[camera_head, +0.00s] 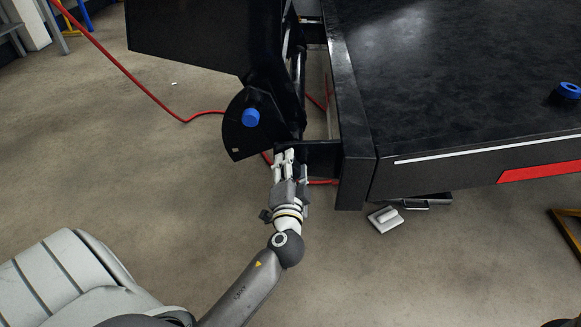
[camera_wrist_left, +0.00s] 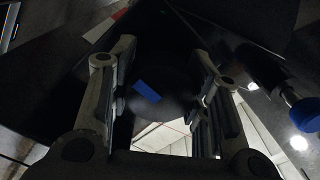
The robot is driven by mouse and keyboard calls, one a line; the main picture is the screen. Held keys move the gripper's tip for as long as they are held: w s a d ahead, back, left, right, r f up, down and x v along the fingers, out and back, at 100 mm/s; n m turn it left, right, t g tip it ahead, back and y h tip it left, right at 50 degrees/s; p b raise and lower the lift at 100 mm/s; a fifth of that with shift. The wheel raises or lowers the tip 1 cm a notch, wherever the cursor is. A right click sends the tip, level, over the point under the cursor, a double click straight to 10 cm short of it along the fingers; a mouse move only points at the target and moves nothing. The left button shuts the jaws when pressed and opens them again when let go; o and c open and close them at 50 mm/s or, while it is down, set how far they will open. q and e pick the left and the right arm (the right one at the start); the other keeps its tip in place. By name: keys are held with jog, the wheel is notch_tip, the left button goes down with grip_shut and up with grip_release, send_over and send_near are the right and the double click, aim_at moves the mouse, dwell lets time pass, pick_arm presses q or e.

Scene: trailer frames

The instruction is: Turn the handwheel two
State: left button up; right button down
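My left gripper (camera_head: 285,156) is at the lower end of a black frame beside the dark trailer bed, with its fingers pointing away from me. In the left wrist view the fingers (camera_wrist_left: 163,52) are spread apart. A dark round part (camera_wrist_left: 168,96) with a blue rectangular mark (camera_wrist_left: 147,91) lies between them; it may be the handwheel, but it is too dark to be sure. I cannot tell whether the fingers touch it. In the head view this part is hidden behind the gripper. My right gripper is not in view.
A blue knob (camera_head: 251,117) sits on a black curved plate (camera_head: 238,139) just left of the gripper. The trailer bed (camera_head: 450,80) fills the right. A red hose (camera_head: 135,85) runs across the floor. A light grey block (camera_head: 385,219) lies below the trailer edge. Open floor (camera_head: 110,180) is at left.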

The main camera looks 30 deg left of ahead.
pick_arm(q)
jog(key=shift+s+d, duration=0.15)
jog(key=shift+d, duration=0.15)
jog(key=shift+o, duration=0.4)
jog(key=v, duration=1.1)
jog(key=shift+s, duration=0.35)
jog(key=shift+a, duration=0.1)
